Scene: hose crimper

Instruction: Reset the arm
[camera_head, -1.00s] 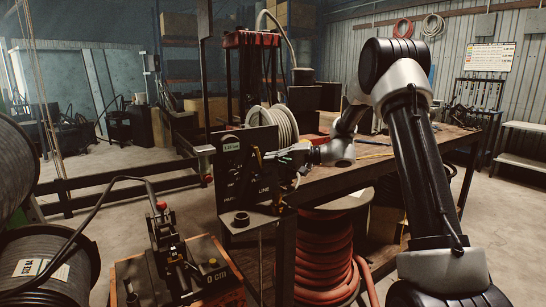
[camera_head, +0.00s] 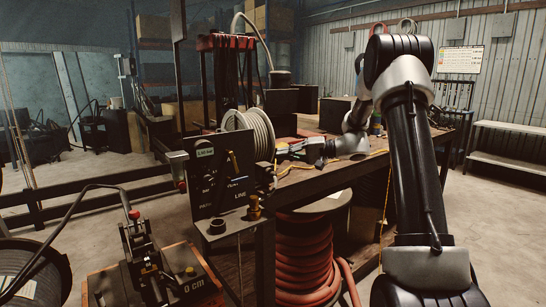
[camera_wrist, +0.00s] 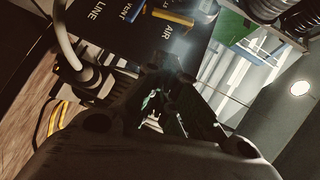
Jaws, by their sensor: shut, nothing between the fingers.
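My arm rises on the right of the head view and bends down over the bench. My gripper (camera_head: 283,150) is beside the right edge of a black control panel (camera_head: 207,178). It also shows in the wrist view (camera_wrist: 172,82), with dark fingers shut and nothing held. The wrist view shows the panel (camera_wrist: 170,42) at an angle, with LINE, VENT and AIR labels. I cannot tell whether the fingers touch anything.
The wooden bench (camera_head: 335,180) lies under my forearm. A pale hose reel (camera_head: 250,128) stands behind the panel. A red hose coil (camera_head: 303,255) is below the bench. A crimper-like device (camera_head: 145,250) sits front left. Floor at far right is clear.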

